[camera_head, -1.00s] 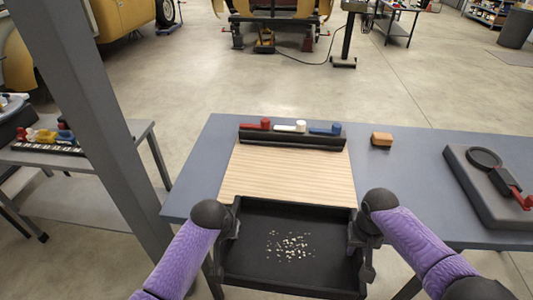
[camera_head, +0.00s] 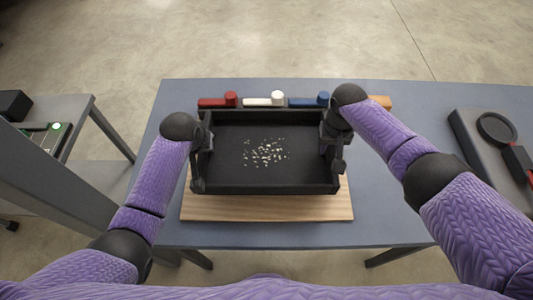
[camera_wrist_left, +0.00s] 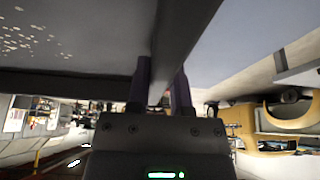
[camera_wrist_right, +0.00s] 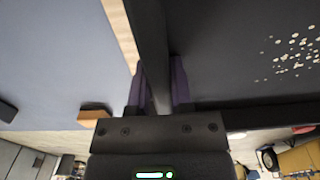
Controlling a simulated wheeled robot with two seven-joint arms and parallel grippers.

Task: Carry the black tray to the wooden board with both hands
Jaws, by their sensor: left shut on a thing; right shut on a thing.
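The black tray (camera_head: 230,178) is over the wooden board (camera_head: 265,208) in the head view, with small pale bits scattered on its floor. The board's front strip shows below the tray; the rest is hidden under it. Whether the tray touches the board, I cannot tell. My left gripper (camera_head: 200,165) is shut on the tray's left wall, seen close in the left wrist view (camera_wrist_left: 160,95). My right gripper (camera_head: 333,145) is shut on the right wall, seen close in the right wrist view (camera_wrist_right: 158,95).
Behind the tray stands a dark rack with red (camera_head: 218,101), white (camera_head: 263,100) and blue (camera_head: 309,101) pieces. An orange-brown block (camera_head: 380,102) lies right of it. A grey case with a black ring (camera_head: 497,128) is at the table's right. The blue-grey table (camera_head: 400,215) is bare between.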

